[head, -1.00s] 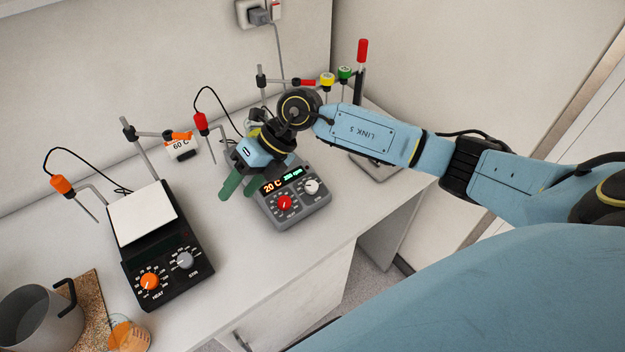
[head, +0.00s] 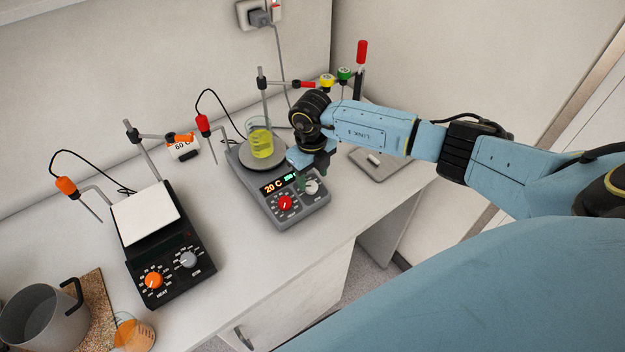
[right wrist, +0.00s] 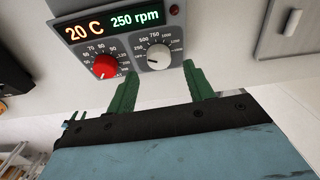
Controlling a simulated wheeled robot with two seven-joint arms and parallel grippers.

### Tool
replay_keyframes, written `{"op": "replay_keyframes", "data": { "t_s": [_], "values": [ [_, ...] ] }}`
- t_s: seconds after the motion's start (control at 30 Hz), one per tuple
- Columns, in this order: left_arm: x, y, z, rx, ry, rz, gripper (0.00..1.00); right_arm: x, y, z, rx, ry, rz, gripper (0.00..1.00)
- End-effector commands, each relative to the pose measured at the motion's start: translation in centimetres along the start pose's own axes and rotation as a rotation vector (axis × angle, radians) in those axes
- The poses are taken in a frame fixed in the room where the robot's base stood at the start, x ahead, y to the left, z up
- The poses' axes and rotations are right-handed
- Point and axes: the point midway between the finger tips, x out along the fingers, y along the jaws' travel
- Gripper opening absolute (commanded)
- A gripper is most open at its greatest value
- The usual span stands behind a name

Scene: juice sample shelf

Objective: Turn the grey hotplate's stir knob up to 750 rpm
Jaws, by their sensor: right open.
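The grey hotplate (head: 268,212) stands mid-bench with a beaker of yellow liquid (head: 262,145) on its plate. Its white-grey stir knob (head: 312,187) is at the right of the front panel, and the red heat knob (head: 285,203) is at the left. In the right wrist view the display (right wrist: 112,22) reads 20 C and 250 rpm. The stir knob (right wrist: 158,56) lies just beyond the green fingertips there. My right gripper (right wrist: 158,82) is open, its fingers apart and empty, pointing at the knob without visibly gripping it. My left gripper is not in view.
A black hotplate (head: 165,262) with a white top stands at the left. A metal pot (head: 38,318) and a beaker of orange liquid (head: 132,333) are near the front left. A stand with coloured clips (head: 345,75) is behind my right arm.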

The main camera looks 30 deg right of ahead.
Motion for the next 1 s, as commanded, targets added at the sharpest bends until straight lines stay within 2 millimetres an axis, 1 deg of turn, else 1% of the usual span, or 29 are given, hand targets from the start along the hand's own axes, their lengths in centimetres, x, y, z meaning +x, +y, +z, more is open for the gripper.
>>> {"op": "replay_keyframes", "data": {
  "t_s": [0.03,0.1,0.2,0.33,0.57,0.6,0.93,1.0],
  "values": [
    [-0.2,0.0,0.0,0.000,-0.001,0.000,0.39,0.9,0.1,-0.1,0.001,0.002,0.001,0.52],
    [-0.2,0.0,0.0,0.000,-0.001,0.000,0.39,1.8,0.1,0.0,0.001,0.002,0.000,0.52],
    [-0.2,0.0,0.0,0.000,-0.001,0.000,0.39,2.8,0.1,0.0,0.000,0.001,0.001,0.52],
    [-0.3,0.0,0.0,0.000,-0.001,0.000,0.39,3.4,0.1,0.0,0.000,0.000,0.001,0.52],
    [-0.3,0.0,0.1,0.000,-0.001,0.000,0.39,3.4,0.1,0.0,-0.001,-0.001,0.001,0.52],
    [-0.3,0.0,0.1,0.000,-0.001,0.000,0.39,3.4,0.1,0.0,-0.001,-0.001,0.001,0.51],
    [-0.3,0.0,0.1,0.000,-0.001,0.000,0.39,3.4,0.0,0.0,-0.001,-0.001,0.001,0.08],
    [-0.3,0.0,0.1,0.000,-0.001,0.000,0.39,3.4,0.0,0.0,0.000,-0.001,0.001,0.07]
  ]
}}
